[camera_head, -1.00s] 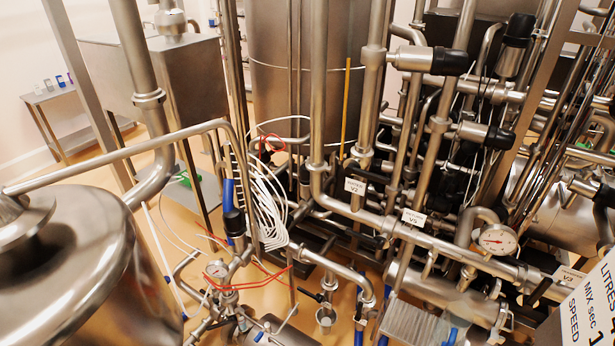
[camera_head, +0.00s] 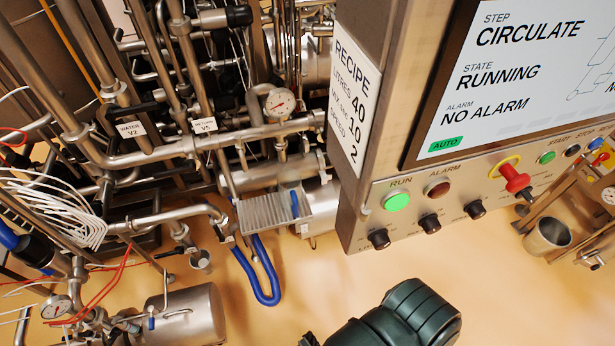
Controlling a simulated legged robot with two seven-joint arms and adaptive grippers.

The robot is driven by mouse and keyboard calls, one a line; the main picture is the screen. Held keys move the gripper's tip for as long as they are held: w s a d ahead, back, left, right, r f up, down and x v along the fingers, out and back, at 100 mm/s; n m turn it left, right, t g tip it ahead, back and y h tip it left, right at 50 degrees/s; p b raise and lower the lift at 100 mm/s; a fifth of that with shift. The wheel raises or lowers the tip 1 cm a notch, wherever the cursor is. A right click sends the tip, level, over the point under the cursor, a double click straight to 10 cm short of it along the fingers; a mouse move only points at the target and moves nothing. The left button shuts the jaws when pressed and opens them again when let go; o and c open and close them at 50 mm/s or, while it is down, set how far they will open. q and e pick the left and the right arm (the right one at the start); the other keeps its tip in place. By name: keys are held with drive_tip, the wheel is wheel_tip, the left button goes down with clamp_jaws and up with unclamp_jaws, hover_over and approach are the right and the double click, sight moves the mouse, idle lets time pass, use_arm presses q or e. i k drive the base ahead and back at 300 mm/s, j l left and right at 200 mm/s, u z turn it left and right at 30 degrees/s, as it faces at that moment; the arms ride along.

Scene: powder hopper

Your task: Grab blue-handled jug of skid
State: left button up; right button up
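No jug with a clearly blue handle can be made out in the head view. Neither of my grippers can be seen.
The control panel (camera_head: 455,190) fills the upper right, with a lit green RUN button (camera_head: 397,201). Pipework (camera_head: 200,140) crowds the left. A blue looped hose (camera_head: 262,296) hangs at the middle. Tan floor (camera_head: 300,320) shows clear below it.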

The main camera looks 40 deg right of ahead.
sight(290, 179)
drive_tip(key=z, duration=1)
